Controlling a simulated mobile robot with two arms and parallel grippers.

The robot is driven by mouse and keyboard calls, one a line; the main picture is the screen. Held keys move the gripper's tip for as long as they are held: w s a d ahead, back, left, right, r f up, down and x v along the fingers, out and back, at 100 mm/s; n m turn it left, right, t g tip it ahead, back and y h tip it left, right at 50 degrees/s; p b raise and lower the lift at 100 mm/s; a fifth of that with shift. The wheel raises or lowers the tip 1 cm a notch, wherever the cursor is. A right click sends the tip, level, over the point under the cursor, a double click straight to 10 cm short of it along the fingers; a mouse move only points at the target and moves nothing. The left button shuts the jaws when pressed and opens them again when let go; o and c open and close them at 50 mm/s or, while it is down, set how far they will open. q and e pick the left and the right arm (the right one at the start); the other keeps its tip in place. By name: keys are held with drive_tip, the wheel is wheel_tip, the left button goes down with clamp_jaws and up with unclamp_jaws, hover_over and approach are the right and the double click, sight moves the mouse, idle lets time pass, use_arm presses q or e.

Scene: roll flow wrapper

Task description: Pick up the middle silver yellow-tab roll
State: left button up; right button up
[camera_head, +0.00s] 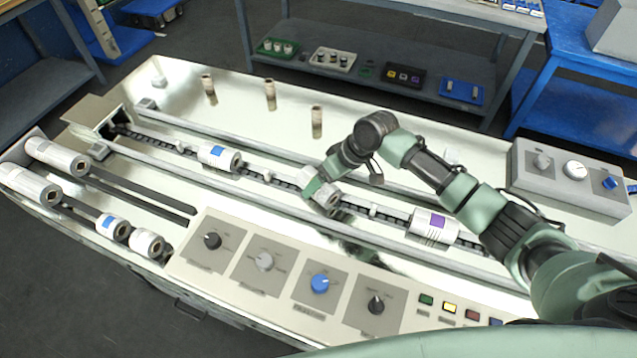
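A row of silver rolls lies along the dark chain conveyor. The left roll (210,156) has a blue tab and the right roll (421,220) has a purple tab. Between them, a silver piece that looks like the middle roll (327,198) sits at the tip of my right arm. No yellow tab shows on it; the gripper covers part of it. My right gripper (322,190) comes in from the right and reaches down at this roll. Its fingers are too small and hidden to tell open from shut. My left gripper is not in view.
More silver rolls (66,158) lie on dark rails at the left. A panel with knobs (285,268) and coloured buttons runs along the front. Several short posts (270,95) stand behind the conveyor, and a grey knob box (560,195) stands at the right.

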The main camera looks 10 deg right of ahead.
drive_tip(key=shift+a+f, duration=0.15)
drive_tip(key=shift+f, duration=0.2)
drive_tip(key=shift+r, duration=0.1)
clamp_jaws()
drive_tip(key=shift+w+r, duration=0.1)
wheel_tip(320, 180, up, 18)
drive_tip(key=r+b, duration=0.1)
drive_tip(key=b, duration=0.2)
wheel_tip(320, 180, down, 9)
drive_tip(key=n+p, duration=0.5)
drive_tip(key=p, duration=0.5)
drive_tip(key=shift+f+h+p, duration=0.15)
drive_tip(key=shift+h+p, duration=0.15)
drive_tip(key=shift+f, duration=0.4)
drive_tip(key=shift+f+b, duration=0.3)
wheel_tip(320, 180, down, 8)
drive_tip(key=b, duration=0.8)
